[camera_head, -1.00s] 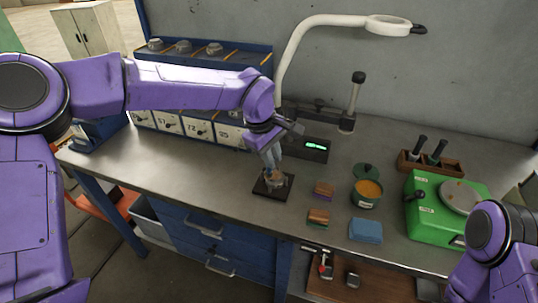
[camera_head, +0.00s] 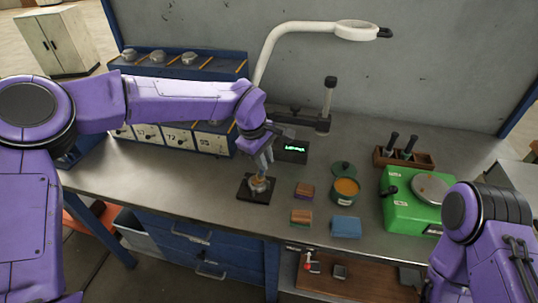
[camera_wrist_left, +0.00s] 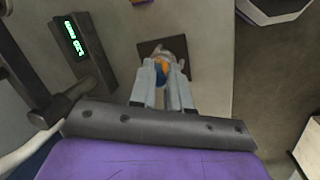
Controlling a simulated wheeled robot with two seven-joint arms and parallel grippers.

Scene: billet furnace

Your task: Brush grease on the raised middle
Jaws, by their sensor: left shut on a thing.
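A metal workpiece (camera_head: 259,185) with a raised middle sits on a dark square plate (camera_head: 245,193) on the bench; the plate also shows in the left wrist view (camera_wrist_left: 148,48). My left gripper (camera_head: 264,170) points down right above the workpiece and hides part of it. In the left wrist view its fingers (camera_wrist_left: 162,82) are shut on a small blue thing with orange by it, which looks like the brush (camera_wrist_left: 161,76). I cannot tell whether its tip touches the raised middle. A green tin of orange grease (camera_head: 345,188) stands to the right. My right gripper is out of view.
The tin's lid (camera_head: 343,168) lies behind it. Stacked coloured pads (camera_head: 302,217) and a blue cloth (camera_head: 346,227) lie in front. A green scale (camera_head: 408,205), a wooden tool holder (camera_head: 404,158) and a lamp (camera_head: 355,29) stand around. The bench left of the plate is clear.

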